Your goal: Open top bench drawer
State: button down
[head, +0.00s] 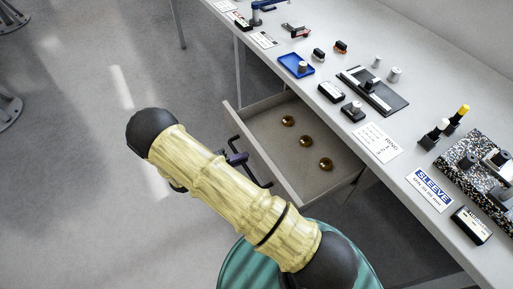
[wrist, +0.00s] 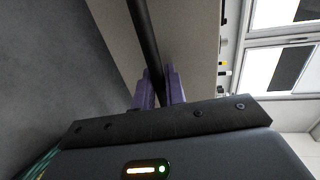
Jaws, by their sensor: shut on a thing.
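The bench drawer (head: 290,174) is pulled out from under the bench top in the head view. Several round brass-coloured pieces (head: 306,141) lie on its floor. Its dark bar handle (head: 262,184) runs along the drawer front and is partly hidden by my arm. My gripper (head: 237,159) is at the handle, mostly behind my arm in the head view. In the wrist view the purple fingers of my gripper (wrist: 159,88) are shut around the dark handle bar (wrist: 144,35), with the pale drawer front (wrist: 190,40) behind it.
The bench top (head: 340,133) carries a blue tray (head: 296,66), a dark plate fixture (head: 372,92), a RING card (head: 378,142), a SLEEVE card (head: 430,188) and a speckled block (head: 478,160). The grey floor (head: 90,180) to the left is clear near the drawer. Stool bases stand at the far left.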

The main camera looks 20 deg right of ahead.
jog(key=shift+s+a+f, duration=0.1)
jog(key=shift+s+a, duration=0.15)
jog(key=shift+a, duration=0.4)
jog(key=shift+s+a, duration=0.2)
jog(key=shift+a, duration=0.45)
jog(key=c, duration=1.6)
grip_release()
jog(key=shift+o, duration=0.2)
jog(key=shift+a, duration=0.15)
jog(key=b+v, duration=0.1)
jog(key=v, duration=1.6)
